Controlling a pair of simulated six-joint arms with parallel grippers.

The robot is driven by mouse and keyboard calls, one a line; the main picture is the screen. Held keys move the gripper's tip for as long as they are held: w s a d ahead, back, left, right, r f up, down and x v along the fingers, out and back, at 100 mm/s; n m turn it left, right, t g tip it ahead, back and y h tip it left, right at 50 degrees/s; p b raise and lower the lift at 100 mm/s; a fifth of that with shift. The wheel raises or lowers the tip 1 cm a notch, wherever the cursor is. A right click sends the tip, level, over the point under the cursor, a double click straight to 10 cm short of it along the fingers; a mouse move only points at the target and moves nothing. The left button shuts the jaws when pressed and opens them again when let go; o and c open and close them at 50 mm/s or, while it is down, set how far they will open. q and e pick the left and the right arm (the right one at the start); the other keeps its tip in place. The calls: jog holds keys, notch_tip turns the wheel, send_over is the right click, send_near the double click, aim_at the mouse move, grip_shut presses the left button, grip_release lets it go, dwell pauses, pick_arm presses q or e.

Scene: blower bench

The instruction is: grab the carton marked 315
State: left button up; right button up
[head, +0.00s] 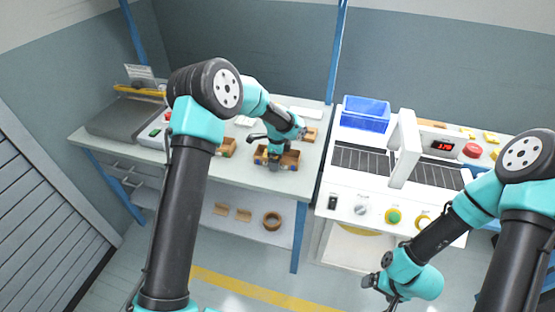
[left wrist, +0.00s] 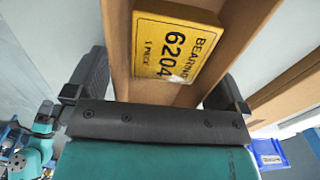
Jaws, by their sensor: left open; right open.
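No carton with a readable 315 shows in either view. In the left wrist view a yellow carton (left wrist: 175,45) printed BEARING 6204, 1 PIECE lies between brown cardboard walls. My left gripper (left wrist: 158,88) is open, one finger at each side of these walls. In the head view the left gripper (head: 275,163) is over an open brown box (head: 291,160) on the left bench and partly hides it. My right gripper (head: 379,287) is open and empty, low in front of the white machine.
Another brown box (head: 227,147) stands left of the gripper, and a small brown piece (head: 310,134) lies to the right. A blue bin (head: 365,113) sits on the white machine (head: 345,205). A tape roll (head: 272,221) lies on the lower shelf.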

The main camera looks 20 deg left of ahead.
pick_arm(q)
jog(key=c, duration=0.9)
jog(key=shift+r, duration=0.15)
jog(key=shift+r, duration=1.4)
jog(key=shift+s+r, duration=0.15)
jog(key=shift+r, duration=0.15)
jog(key=s+d+r, duration=0.1)
jog(key=s+d, duration=0.3)
jog(key=s, duration=1.1)
jog(key=shift+d+r, duration=0.15)
jog(key=shift+d, duration=0.05)
